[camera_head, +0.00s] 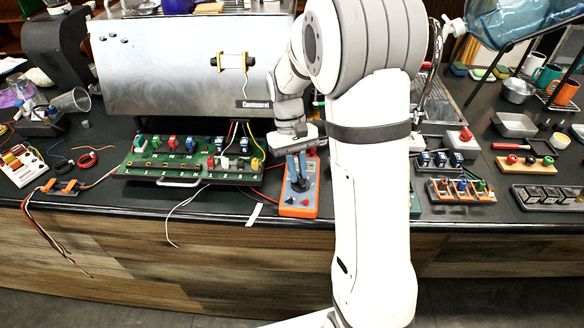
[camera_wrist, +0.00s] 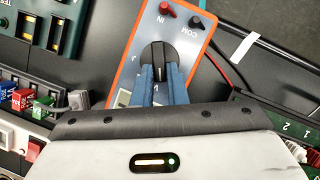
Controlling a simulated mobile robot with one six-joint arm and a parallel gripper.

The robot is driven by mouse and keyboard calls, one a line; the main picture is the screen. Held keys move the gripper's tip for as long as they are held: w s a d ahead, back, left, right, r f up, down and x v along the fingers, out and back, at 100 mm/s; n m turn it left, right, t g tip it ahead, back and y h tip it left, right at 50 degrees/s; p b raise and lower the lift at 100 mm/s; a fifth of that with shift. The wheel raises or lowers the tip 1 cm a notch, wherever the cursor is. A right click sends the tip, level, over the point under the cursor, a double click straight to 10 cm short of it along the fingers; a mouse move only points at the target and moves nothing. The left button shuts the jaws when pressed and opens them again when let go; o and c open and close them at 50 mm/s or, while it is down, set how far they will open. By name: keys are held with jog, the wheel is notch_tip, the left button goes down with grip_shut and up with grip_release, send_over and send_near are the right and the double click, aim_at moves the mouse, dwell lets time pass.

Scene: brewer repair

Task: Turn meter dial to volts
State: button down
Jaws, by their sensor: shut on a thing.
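The orange-framed meter (camera_head: 300,200) with a blue-grey face lies on the dark counter, near its front edge. It also shows in the wrist view (camera_wrist: 180,32), with red and black jacks at one end. Its black dial (camera_wrist: 157,56) sits in the middle of the face. My gripper (camera_wrist: 164,74) is over the meter, its blue fingers shut on the dial. In the head view my gripper (camera_head: 298,168) reaches down onto the meter from above. The fingers and wrist hide part of the face, so I cannot tell which mark the dial points to.
A green circuit board (camera_head: 190,160) with coloured parts stands left of the meter, below the steel brewer (camera_head: 180,65). A white strip (camera_head: 254,215) lies in front. A rack of coloured parts (camera_head: 461,190) is to the right. Red and black leads run close to the meter.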

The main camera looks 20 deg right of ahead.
jog(key=shift+d+m+y, duration=0.2)
jog(key=shift+m+y, duration=0.3)
jog(key=shift+m, duration=0.7)
jog(key=c, duration=1.4)
grip_release()
jog(key=shift+c, duration=0.2)
jog(key=v, duration=0.7)
jog(key=shift+r, duration=0.4)
jog(key=shift+w+d, duration=0.1)
